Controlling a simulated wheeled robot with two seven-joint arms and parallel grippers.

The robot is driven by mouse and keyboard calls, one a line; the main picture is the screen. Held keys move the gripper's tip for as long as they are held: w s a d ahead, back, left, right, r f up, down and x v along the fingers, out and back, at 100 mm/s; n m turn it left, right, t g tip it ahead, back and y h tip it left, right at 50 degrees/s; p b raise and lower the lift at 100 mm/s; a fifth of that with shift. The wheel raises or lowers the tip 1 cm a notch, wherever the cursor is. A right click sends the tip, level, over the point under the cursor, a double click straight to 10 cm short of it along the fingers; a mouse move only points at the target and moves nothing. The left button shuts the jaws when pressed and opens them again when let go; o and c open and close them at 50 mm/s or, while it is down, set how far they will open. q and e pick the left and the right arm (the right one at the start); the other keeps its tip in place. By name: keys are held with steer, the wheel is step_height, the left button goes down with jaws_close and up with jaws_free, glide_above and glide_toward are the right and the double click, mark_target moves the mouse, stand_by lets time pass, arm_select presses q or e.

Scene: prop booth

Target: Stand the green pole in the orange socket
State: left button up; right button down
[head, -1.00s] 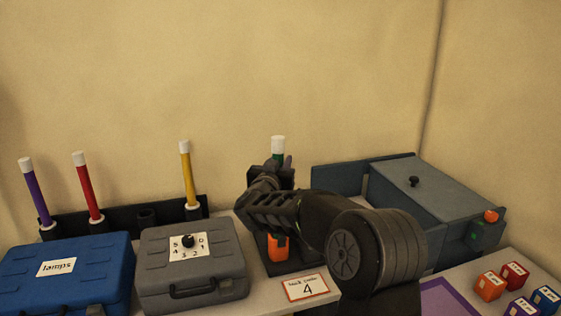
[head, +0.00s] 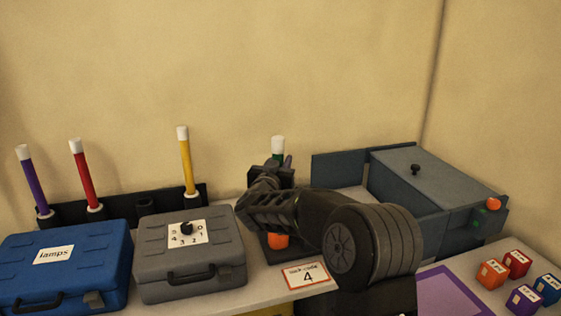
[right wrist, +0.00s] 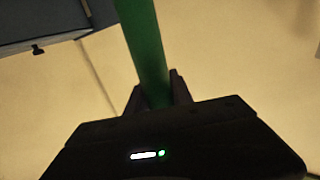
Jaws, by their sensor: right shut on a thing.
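The green pole with a white tip (head: 278,148) stands roughly upright behind my right arm in the head view. My right gripper (head: 275,178) is shut on the green pole, which also shows between the fingers in the right wrist view (right wrist: 146,45). The orange socket (head: 278,241) shows just below my right gripper, on a dark base, partly covered by my arm. The pole's lower end is hidden, so I cannot tell whether it is inside the socket. My left gripper is not in view.
A dark rack (head: 120,207) at the back left holds purple, red and yellow poles, with an empty holder between red and yellow. A blue case (head: 100,265) and a grey case (head: 205,265) stand in front.

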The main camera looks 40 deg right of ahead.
steer(key=c, duration=1)
jaws_free()
steer(key=shift+c, duration=0.2)
steer(key=b+v, duration=0.1)
steer(key=v, duration=0.7)
stand_by(0.4)
